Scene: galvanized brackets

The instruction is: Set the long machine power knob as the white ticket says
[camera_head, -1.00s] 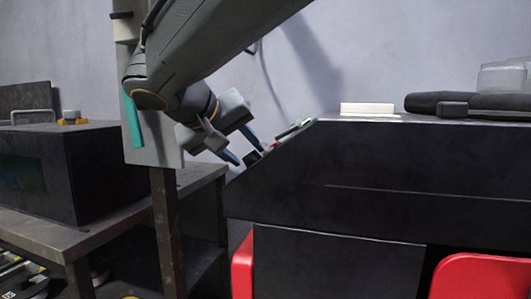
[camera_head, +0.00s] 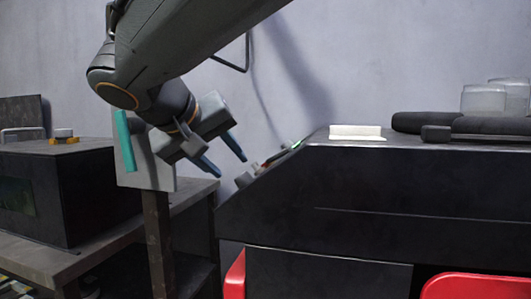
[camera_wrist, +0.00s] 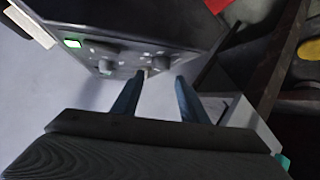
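The long machine (camera_head: 420,175) is a long dark body with a sloped control panel at its left end. In the wrist view the panel (camera_wrist: 85,50) carries a lit green element (camera_wrist: 73,43) and several knobs. A dark knob (camera_wrist: 105,66) sits left of my fingers, and a small pale part shows beside the left fingertip. Which one is the power knob I cannot tell. The white ticket (camera_head: 357,132) lies on the machine's top; its writing is unreadable. My gripper (camera_head: 232,168) is open and empty, its blue fingers just off the panel's lower end, apart from the knobs.
A dark box-shaped machine (camera_head: 95,190) stands on a metal table (camera_head: 60,262) at left. A black padded object (camera_head: 465,126) and clear containers (camera_head: 485,99) are on the long machine's top. Red parts (camera_head: 470,286) show below. A grey wall is behind.

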